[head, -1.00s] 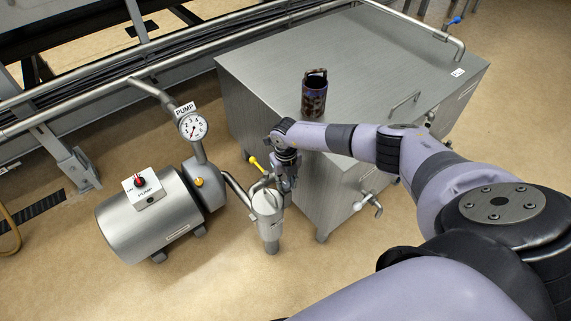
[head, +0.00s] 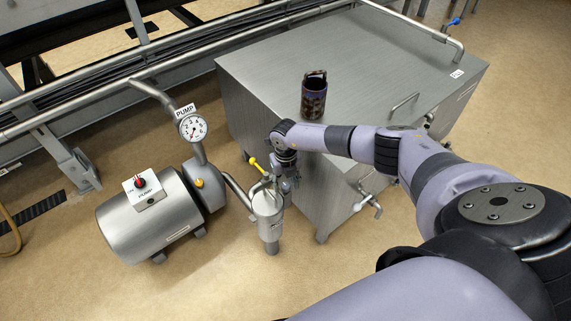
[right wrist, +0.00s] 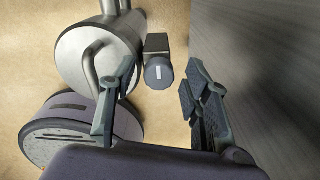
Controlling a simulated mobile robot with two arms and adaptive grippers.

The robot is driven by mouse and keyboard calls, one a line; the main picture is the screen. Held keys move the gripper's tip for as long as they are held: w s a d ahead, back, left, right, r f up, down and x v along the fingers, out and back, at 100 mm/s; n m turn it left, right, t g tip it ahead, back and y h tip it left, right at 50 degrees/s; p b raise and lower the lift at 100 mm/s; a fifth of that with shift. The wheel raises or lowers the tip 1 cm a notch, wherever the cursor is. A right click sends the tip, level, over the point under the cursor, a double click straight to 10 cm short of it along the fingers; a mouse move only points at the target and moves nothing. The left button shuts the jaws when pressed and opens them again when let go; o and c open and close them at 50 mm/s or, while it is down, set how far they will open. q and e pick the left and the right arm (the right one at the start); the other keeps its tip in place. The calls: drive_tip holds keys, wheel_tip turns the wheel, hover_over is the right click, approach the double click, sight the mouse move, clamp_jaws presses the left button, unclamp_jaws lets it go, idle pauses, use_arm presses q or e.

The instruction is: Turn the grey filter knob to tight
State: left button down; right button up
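The steel filter canister (head: 267,203) stands upright beside the cabinet in the head view. Its top also shows in the right wrist view (right wrist: 72,52). The grey filter knob (right wrist: 158,74) is a small dark round knob with a pale mark, on a short dark block at the canister's side. My right gripper (head: 287,187) is at the canister's cabinet side. In the right wrist view its fingers (right wrist: 161,82) are apart, with the knob between and beyond them and visible gaps on both sides. In the head view the gripper hides the knob. My left gripper is out of view.
The steel cabinet (head: 300,82) stands close on the gripper's right, with a dark patterned cup (head: 314,95) on top. A pump (head: 150,220) with a gauge (head: 193,127) and a yellow-handled lever (head: 254,163) are at left. Floor in front is clear.

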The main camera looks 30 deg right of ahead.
sight(285, 185)
wheel_tip(285, 185, up, 12)
idle(0.7)
idle(0.4)
